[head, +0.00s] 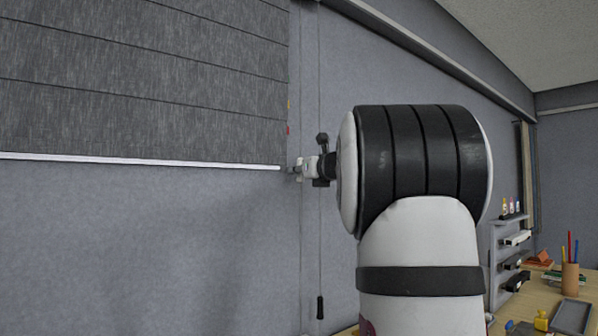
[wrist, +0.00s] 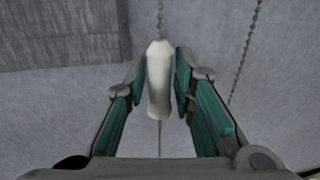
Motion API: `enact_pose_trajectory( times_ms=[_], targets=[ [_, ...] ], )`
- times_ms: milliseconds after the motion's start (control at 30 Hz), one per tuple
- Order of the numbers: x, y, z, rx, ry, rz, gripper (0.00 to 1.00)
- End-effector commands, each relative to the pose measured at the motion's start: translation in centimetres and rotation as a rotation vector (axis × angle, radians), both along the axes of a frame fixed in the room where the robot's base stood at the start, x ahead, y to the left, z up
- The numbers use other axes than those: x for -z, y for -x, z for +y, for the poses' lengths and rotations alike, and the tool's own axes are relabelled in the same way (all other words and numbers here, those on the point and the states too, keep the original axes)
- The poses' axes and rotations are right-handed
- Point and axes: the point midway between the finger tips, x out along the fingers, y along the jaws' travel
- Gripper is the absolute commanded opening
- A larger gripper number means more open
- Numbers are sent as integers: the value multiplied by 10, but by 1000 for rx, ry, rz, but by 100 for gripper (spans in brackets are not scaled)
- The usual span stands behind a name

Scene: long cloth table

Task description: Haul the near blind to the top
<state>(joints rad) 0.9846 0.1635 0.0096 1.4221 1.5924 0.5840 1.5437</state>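The near blind (head: 140,85) is grey cloth with a white bottom bar (head: 140,160), and it fills the upper left of the head view. Its lower corner also shows at the upper left of the wrist view (wrist: 65,32). A white pull (wrist: 159,82) hangs upright on a beaded cord (wrist: 247,15) in the wrist view. My gripper (head: 297,170) is just right of the bar's end in the head view. In the wrist view its teal-padded fingers (wrist: 161,75) stand close on both sides of the white pull and appear shut on it.
Small yellow and red marks (head: 289,130) sit by the blind's right edge. A table with a pencil cup (head: 570,280) and a small shelf (head: 508,250) are at the right.

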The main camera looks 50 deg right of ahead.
Motion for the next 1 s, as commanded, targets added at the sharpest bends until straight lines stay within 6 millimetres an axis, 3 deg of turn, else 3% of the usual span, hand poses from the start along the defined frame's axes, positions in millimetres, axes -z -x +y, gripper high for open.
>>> enact_pose_trajectory(
  times_ms=[67, 167, 567, 767, 1000],
  targets=[
    [0, 0, 0, 0, 0, 0, 21],
    [0, 0, 0, 0, 0, 0, 0],
    [8, -1, 0, 0, 0, 2, 0],
    [36, -2, 0, 0, -3, 5, 0],
    [88, -3, 0, 0, -3, 8, 0]
  ],
)
